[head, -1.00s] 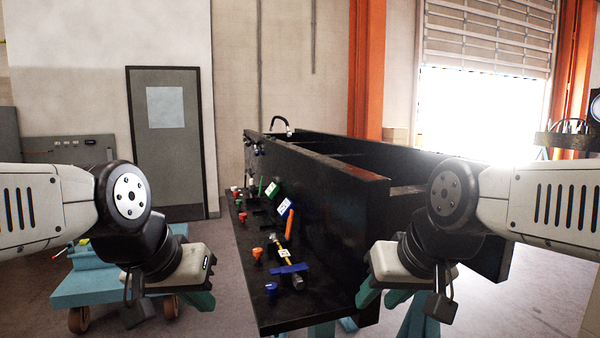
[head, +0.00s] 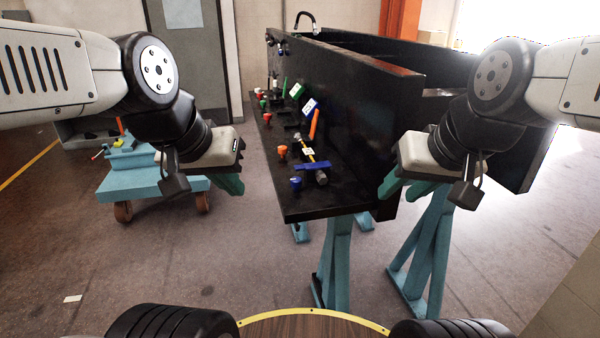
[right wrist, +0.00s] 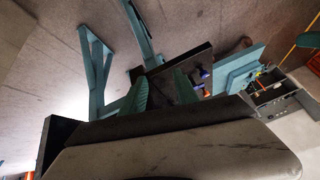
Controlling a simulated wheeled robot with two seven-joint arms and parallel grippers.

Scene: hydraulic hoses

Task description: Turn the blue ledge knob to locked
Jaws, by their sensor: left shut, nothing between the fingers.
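The blue knob (head: 296,183) stands near the front end of the black ledge (head: 310,205). Which way it is turned is too small to tell. My left gripper (head: 232,185) is to the left of the ledge, apart from the knob, shut and empty. My right gripper (head: 400,190) is to the right of the ledge's front end, apart from the knob. In the right wrist view its two green fingers (right wrist: 160,92) stand apart with nothing seen between them. A small blue thing (right wrist: 204,73) shows beyond them there.
Behind the knob are a blue lever (head: 312,165), an orange-red knob (head: 282,151) and several other fittings. A tall black wall (head: 350,130) rises along the ledge's right side. Teal trestles (head: 338,260) hold it up. A teal cart (head: 140,175) stands left; floor in front is clear.

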